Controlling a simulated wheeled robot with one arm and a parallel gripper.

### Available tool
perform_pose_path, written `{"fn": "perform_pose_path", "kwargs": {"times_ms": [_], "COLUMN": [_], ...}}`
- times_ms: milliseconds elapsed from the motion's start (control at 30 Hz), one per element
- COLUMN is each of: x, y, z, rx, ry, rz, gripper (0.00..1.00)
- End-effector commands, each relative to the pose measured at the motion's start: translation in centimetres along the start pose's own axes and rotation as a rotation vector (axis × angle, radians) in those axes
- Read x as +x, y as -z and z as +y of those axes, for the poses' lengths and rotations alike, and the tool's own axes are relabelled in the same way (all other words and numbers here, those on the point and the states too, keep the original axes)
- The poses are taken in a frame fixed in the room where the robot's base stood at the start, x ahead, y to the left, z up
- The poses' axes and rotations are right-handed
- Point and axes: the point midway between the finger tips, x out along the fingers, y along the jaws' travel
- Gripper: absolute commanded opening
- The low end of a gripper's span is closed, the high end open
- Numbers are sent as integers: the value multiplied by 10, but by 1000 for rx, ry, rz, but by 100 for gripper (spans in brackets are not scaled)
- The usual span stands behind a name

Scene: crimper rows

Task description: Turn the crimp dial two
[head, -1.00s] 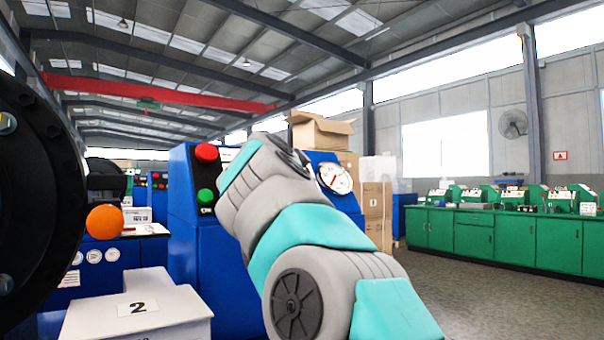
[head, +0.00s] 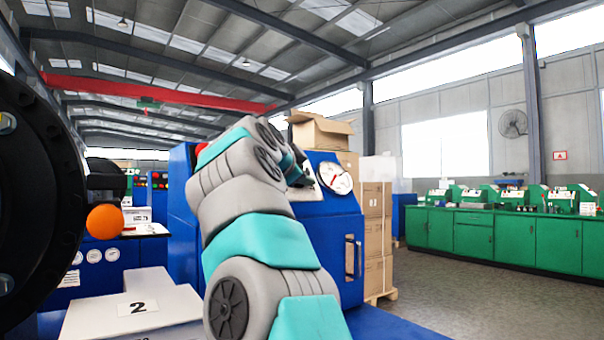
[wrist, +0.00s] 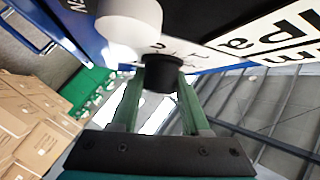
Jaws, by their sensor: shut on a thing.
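In the wrist view, the two green fingers of my gripper (wrist: 162,88) are shut on a short black knob (wrist: 160,76), which I take to be the crimp dial. It stands out from a panel with a pale plate and black markings around it; I cannot read its setting. In the head view, my arm reaches to the front of a blue machine (head: 340,235) with a round white gauge (head: 334,178). My wrist covers the dial there, and the fingers are hidden.
A white round part (wrist: 130,22) sits close to the knob in the wrist view. A white stepped block (head: 138,307) marked 2 and an orange ball (head: 104,222) are at left. Stacked cartons (head: 374,235) stand behind the machine. Open floor lies at right.

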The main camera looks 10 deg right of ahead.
Motion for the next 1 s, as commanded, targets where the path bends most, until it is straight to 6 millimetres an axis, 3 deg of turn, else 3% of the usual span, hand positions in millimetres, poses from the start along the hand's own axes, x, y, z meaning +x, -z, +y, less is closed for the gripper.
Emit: {"fn": "perform_pose_path", "kwargs": {"times_ms": [500, 533, 800, 1000], "x": [1, 1, 0, 0], "y": [2, 2, 1, 1], "z": [1, 1, 0, 0], "rx": [4, 4, 4, 4], "ry": [-4, -5, -4, -3], "rz": [2, 2, 1, 0], "gripper": [0, 47, 76, 76]}}
